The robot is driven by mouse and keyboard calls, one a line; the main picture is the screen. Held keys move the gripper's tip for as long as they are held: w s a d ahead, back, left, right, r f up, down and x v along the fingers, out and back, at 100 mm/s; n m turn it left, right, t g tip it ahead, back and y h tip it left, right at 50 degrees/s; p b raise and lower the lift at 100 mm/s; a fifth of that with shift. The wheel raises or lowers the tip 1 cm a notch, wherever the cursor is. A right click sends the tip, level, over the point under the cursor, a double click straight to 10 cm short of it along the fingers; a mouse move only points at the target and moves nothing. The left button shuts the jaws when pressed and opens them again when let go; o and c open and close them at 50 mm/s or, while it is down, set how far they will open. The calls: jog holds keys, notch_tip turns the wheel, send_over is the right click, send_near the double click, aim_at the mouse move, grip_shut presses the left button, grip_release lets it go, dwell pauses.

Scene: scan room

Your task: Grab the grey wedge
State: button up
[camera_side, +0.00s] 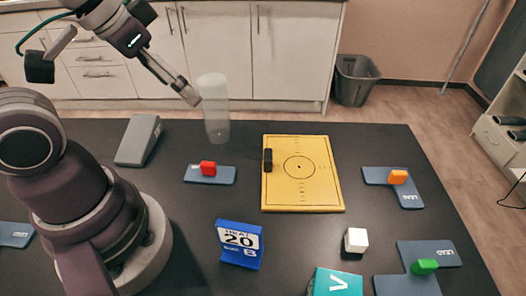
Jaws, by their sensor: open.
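The grey wedge (138,141) rests on the dark table at its back left, beyond my arm's base. My gripper (193,100) is at the upper left of the side view, raised above the table and up and to the right of the wedge. It is open and apart from the wedge. Its fingertips are close to a translucent cylinder in the picture; I cannot tell whether they touch it.
The translucent cylinder (214,110) stands near the back edge. A red block (208,168) sits on a blue-grey plate (225,175). A yellow board (325,190) bears a black block (268,160). A blue calendar block (239,243), white cube (356,240) and teal box (337,283) stand in front.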

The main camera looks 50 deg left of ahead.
jog(key=o, duration=0.4)
jog(key=n+g+y, duration=0.2)
jog(key=n+y, duration=0.1)
jog(key=n, duration=0.5)
send_near(138, 132)
jog(key=shift+f, duration=0.3)
jog(key=x, duration=0.4)
jog(key=shift+s+a+f, duration=0.1)
jog(key=shift+a+f, duration=0.05)
jog(key=shift+f, duration=0.05)
jog(key=shift+w+x, duration=0.15)
jog(key=shift+x, duration=1.3)
jog(key=shift+w+x, duration=0.15)
jog(key=shift+x, duration=1.3)
jog(key=shift+r, duration=0.1)
jog(key=shift+f, duration=0.25)
